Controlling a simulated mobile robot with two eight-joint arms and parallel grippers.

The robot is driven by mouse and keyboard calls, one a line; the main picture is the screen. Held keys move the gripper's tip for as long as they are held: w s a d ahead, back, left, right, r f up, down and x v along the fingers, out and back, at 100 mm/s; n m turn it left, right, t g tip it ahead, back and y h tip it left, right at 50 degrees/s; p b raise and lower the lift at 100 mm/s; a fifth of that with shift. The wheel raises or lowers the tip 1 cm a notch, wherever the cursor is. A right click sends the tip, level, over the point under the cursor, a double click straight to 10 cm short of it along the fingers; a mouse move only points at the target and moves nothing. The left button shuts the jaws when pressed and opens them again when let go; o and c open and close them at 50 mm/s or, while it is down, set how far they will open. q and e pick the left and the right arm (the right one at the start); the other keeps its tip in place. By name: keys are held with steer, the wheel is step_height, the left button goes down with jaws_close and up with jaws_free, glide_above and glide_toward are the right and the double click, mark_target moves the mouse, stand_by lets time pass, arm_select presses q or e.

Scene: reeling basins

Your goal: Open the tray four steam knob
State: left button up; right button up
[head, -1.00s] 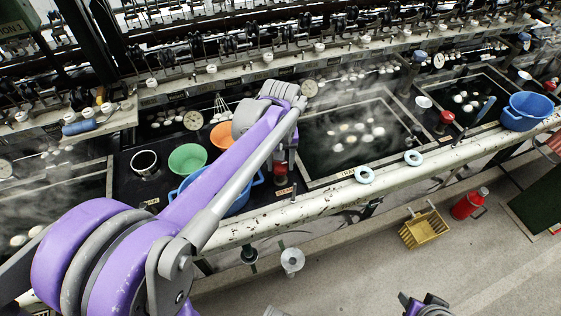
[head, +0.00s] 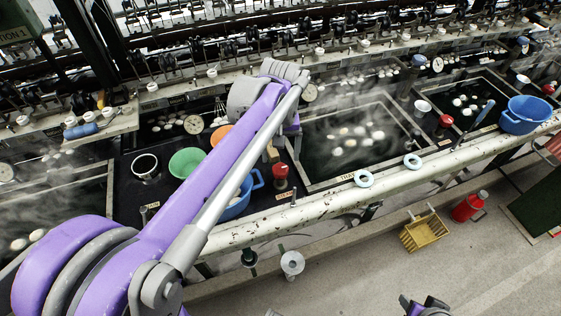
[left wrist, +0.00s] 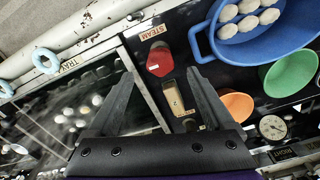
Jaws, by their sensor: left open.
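A red steam knob (head: 281,172) stands on the dark panel left of the large steaming tray (head: 306,183), with a STEAM label at its front. In the left wrist view the red knob (left wrist: 160,60) shows beside the STEAM label and ahead of the fingers. My left gripper (left wrist: 158,66) is open, its two fingers pointing toward the knob with one on each side in the picture; whether they touch it I cannot tell. In the head view my left forearm hides most of this gripper. My right gripper's fingers do not show.
A blue basin (left wrist: 213,45) with pale cocoons, a green bowl (head: 187,162) and an orange bowl (left wrist: 237,105) stand close by. A pale rail runs along the front. Another red knob (head: 445,122) stands farther right.

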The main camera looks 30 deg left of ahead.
mark_target(280, 169)
arm_select(q)
step_height(280, 169, up, 5)
stand_by(2.3)
